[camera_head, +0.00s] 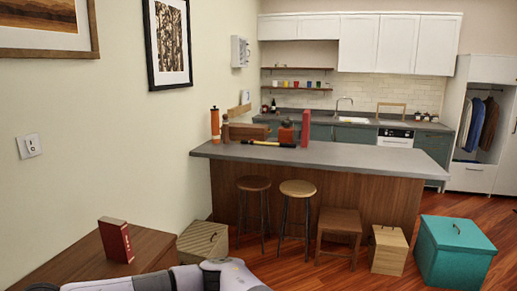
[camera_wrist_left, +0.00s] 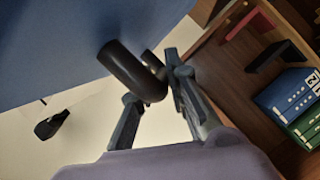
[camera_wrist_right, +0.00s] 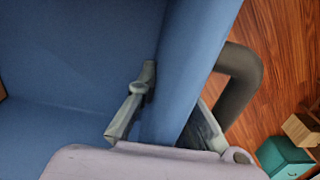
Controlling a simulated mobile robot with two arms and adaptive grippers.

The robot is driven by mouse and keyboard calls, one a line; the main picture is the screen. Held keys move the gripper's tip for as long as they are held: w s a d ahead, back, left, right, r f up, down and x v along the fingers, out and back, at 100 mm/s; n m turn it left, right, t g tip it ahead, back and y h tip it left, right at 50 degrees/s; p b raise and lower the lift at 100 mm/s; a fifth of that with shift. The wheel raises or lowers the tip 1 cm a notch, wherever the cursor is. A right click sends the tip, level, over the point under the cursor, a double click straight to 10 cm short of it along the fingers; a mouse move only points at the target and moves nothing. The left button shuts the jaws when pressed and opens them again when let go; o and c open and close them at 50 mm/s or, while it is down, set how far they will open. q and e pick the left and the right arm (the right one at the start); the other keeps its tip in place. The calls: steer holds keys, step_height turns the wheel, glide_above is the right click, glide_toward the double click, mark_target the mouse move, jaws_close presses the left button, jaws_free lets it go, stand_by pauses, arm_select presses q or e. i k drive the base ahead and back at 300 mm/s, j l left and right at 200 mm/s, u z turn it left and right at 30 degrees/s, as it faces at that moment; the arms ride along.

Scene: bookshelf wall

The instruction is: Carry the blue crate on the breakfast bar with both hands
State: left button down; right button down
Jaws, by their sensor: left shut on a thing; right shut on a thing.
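The blue crate fills the upper left of the left wrist view (camera_wrist_left: 60,40) and much of the right wrist view (camera_wrist_right: 80,60). It is not in the head view. My left gripper (camera_wrist_left: 150,84) is shut on the crate at its dark round handle (camera_wrist_left: 125,70). My right gripper (camera_wrist_right: 172,95) is shut on the crate's wall, one finger on each side. A dark handle (camera_wrist_right: 240,85) sticks out beside it. The breakfast bar (camera_head: 350,156), with a grey top and wooden front, stands ahead in the head view. What lies under the crate is hidden.
The bar's left end holds an orange bottle (camera_head: 214,125), a red box (camera_head: 305,127) and other items; its right part is clear. Stools (camera_head: 298,190), a wooden box (camera_head: 389,250) and a teal box (camera_head: 455,250) stand before it. A red book (camera_head: 115,240) stands on wooden furniture, front left.

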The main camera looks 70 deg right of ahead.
mark_target(260, 151)
steer(key=z, duration=1.75)
steer(key=i+z, duration=0.15)
steer(key=z, duration=0.55)
steer(key=i+j, duration=0.15)
steer(key=i, duration=0.7)
steer(key=i+j, duration=0.15)
steer(key=i, duration=0.7)
steer(key=i+j, duration=0.15)
steer(key=i, duration=0.7)
steer(key=i+j, duration=0.15)
steer(key=i, duration=0.7)
steer(key=i+j, duration=0.15)
steer(key=i, duration=0.65)
